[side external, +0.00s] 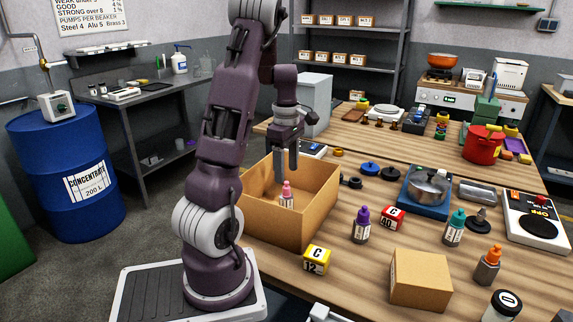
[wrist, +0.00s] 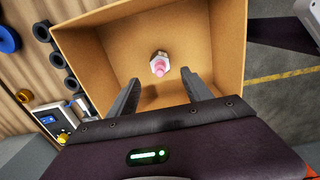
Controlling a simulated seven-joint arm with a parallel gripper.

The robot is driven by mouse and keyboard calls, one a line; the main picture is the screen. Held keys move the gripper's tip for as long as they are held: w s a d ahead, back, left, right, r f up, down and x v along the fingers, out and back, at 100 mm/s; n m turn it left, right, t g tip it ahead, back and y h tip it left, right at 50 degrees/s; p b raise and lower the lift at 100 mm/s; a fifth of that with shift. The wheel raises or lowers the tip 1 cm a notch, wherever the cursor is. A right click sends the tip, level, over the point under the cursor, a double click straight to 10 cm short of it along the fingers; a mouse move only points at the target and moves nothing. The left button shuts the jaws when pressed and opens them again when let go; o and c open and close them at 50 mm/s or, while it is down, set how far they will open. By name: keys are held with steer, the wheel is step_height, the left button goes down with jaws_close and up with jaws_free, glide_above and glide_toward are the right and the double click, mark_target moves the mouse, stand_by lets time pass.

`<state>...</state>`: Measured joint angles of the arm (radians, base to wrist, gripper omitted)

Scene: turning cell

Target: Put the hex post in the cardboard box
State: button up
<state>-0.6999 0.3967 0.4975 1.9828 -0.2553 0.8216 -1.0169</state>
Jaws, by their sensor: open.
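The open cardboard box (side external: 312,212) stands at the near left of the table, and its walls also show in the wrist view (wrist: 228,40). A small pink-topped piece with a pale body (side external: 287,198) is inside it and looks upright. From above, this piece (wrist: 159,65) looks six-sided, so it is likely the hex post, though I cannot be sure. My gripper (side external: 288,178) points down over the box, with its fingertips near the pink top. In the wrist view its fingers (wrist: 160,82) are spread apart with nothing between them. The piece's lower part is partly hidden by the box's front wall.
A closed carton (side external: 420,280), a yellow block (side external: 317,260), a red block (side external: 392,218) and bottles with purple (side external: 361,225), teal (side external: 454,228) and orange (side external: 487,267) tops stand right of the box. A pot (side external: 428,185) is behind them.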

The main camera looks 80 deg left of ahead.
steer(key=w+d+r+m+t, duration=0.2)
steer(key=d+r+m, duration=0.45)
steer(key=d, duration=0.35)
steer(key=w+d+r+m+t, duration=0.1)
steer(key=w+d+r+m, duration=0.1)
steer(key=d+r+m, duration=0.6)
steer(key=s+d+f+m+t, duration=0.1)
steer(key=s+d+m, duration=0.4)
steer(key=d+m, duration=0.1)
steer(key=s+d+f+m+t, duration=0.1)
steer(key=s+d+m, duration=0.4)
steer(key=d, duration=0.4)
steer(key=shift+d+f+m+t, duration=0.2)
steer(key=shift+f+m+t, duration=0.1)
steer(key=shift+m, duration=0.45)
